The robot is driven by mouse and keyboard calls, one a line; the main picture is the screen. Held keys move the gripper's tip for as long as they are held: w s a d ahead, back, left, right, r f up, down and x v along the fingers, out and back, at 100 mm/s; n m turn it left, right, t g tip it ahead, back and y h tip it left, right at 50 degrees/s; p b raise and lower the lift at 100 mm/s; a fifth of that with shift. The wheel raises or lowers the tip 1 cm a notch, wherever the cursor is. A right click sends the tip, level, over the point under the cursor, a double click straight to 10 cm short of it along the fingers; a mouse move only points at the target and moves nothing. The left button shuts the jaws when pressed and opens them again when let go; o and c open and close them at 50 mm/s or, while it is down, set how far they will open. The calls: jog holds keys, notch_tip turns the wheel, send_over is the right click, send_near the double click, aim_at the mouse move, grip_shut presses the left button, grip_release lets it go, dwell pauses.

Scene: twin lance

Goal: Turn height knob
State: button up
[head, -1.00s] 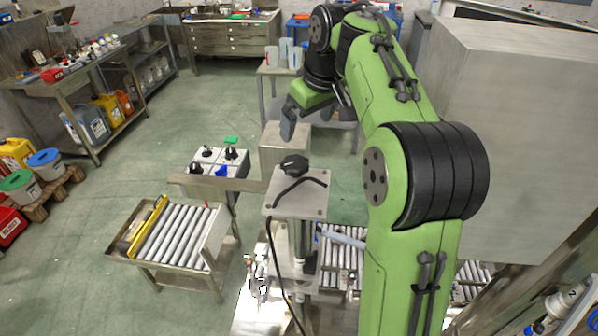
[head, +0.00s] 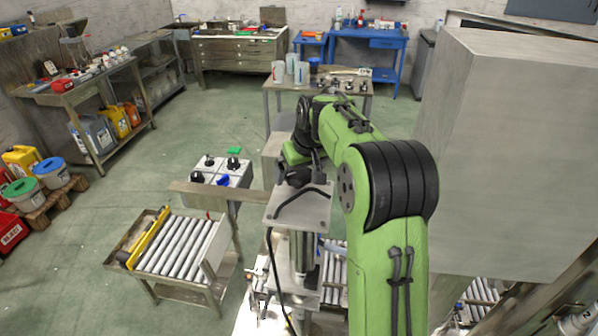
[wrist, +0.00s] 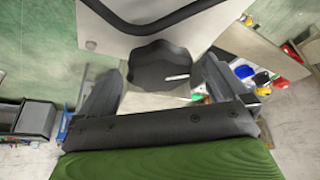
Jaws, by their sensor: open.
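The height knob is a black lobed knob (head: 297,177) on top of the grey metal plate (head: 313,212) of the column stand. In the wrist view the knob (wrist: 160,66) shows a small white mark. My gripper (wrist: 158,84) is open, with one dark finger on each side of the knob. I cannot tell whether either finger touches it. In the head view my gripper (head: 292,168) is just behind the knob, low over the plate, and its fingers are largely hidden.
A black curved handle (head: 300,199) stands on the plate in front of the knob. A control box with black and blue knobs (head: 221,172) stands to the left. A roller conveyor (head: 178,246) is at lower left. A large grey box (head: 510,150) fills the right side.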

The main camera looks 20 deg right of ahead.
jog(key=c, duration=1.1)
jog(key=shift+o, duration=0.2)
jog(key=shift+n+p, duration=0.3)
jog(key=n+p, duration=0.1)
jog(key=n, duration=0.1)
jog(key=n+y+p, duration=0.1)
jog(key=n, duration=0.1)
jog(key=shift+d+r+y+p, duration=0.2)
jog(key=shift+y+p, duration=0.1)
jog(key=shift+p, duration=0.1)
jog(key=shift+w+f+n+g+y+p, duration=0.15)
jog(key=shift+n+g+y+p, duration=0.25)
jog(key=shift+n+p, duration=0.6)
jog(key=shift+n, duration=0.3)
